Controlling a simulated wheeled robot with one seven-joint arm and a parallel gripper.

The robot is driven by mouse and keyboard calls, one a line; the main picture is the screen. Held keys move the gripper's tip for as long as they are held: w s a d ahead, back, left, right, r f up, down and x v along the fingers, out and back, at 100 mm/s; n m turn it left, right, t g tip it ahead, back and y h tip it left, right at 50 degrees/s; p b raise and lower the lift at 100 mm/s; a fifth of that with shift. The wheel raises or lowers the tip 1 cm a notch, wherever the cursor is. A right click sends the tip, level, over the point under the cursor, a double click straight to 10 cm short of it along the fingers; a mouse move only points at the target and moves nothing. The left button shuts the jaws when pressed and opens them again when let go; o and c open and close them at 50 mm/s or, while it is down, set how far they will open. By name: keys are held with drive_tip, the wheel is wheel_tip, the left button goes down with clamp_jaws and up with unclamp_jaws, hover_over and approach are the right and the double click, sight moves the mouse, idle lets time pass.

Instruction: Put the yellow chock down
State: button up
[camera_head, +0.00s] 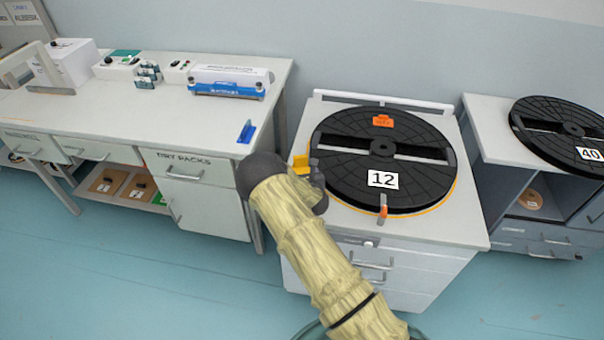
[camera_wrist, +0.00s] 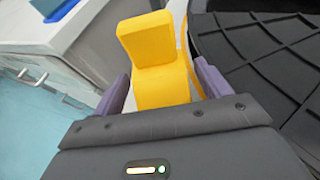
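The yellow chock (camera_wrist: 160,60) is an L-shaped block between the two purple fingers of my gripper (camera_wrist: 165,85) in the wrist view. In the head view the chock (camera_head: 300,162) shows at the left edge of the black reel marked 12 (camera_head: 345,185), over the left side of the white cabinet top (camera_head: 314,119). My forearm hides part of that side. I cannot tell whether the chock touches the cabinet top or the reel.
An orange clip (camera_head: 383,121) is on the reel, and an orange-tipped part (camera_head: 383,211) stands at its front edge. A white bench (camera_head: 160,125) with a blue holder (camera_head: 246,132) is at left. Another reel marked 40 (camera_head: 560,130) is at right.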

drive_tip(key=shift+r, duration=0.15)
drive_tip(key=b+v, duration=0.1)
drive_tip(key=v, duration=1.1)
idle(0.5)
